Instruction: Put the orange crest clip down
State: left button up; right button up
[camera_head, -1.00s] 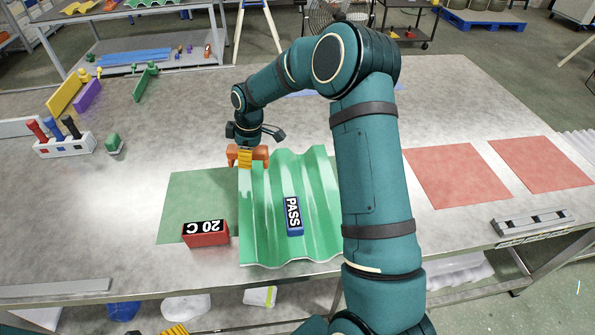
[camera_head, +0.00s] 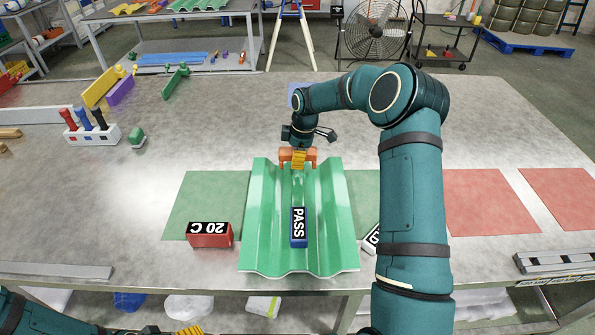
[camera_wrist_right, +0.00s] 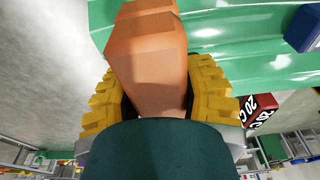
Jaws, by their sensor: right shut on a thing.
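The orange crest clip (camera_head: 285,155) is between the yellow fingers of my right gripper (camera_head: 299,161), at the middle of the far edge of the green corrugated sheet (camera_head: 262,215). In the right wrist view the clip (camera_wrist_right: 150,62) fills the space between both fingers, over the sheet (camera_wrist_right: 235,30). I cannot tell whether the clip touches the sheet. A blue block labelled PASS (camera_head: 299,228) lies on the sheet. Yellow finger parts of my left gripper (camera_head: 190,330) show at the bottom edge of the head view; their opening is cut off.
A red block labelled 20 C (camera_head: 209,235) stands left of the sheet, on a green mat (camera_head: 205,190). A labelled block (camera_head: 372,238) is partly hidden by my right arm. A white rack (camera_head: 92,137) with coloured handles and a green piece (camera_head: 137,136) stand left. Red mats (camera_head: 490,200) lie right.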

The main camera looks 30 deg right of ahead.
aim_at(297, 174)
notch_tip(297, 174, down, 5)
jog(key=shift+r+b, duration=0.15)
jog(key=shift+b, duration=0.25)
jog(key=shift+r, duration=0.1)
jog(key=shift+f, duration=0.35)
jog(key=shift+s+f+b, duration=0.15)
jog(key=shift+f+b, duration=0.15)
jog(key=shift+b, duration=0.05)
jog(key=o, duration=1.2)
jog(key=shift+f, duration=0.15)
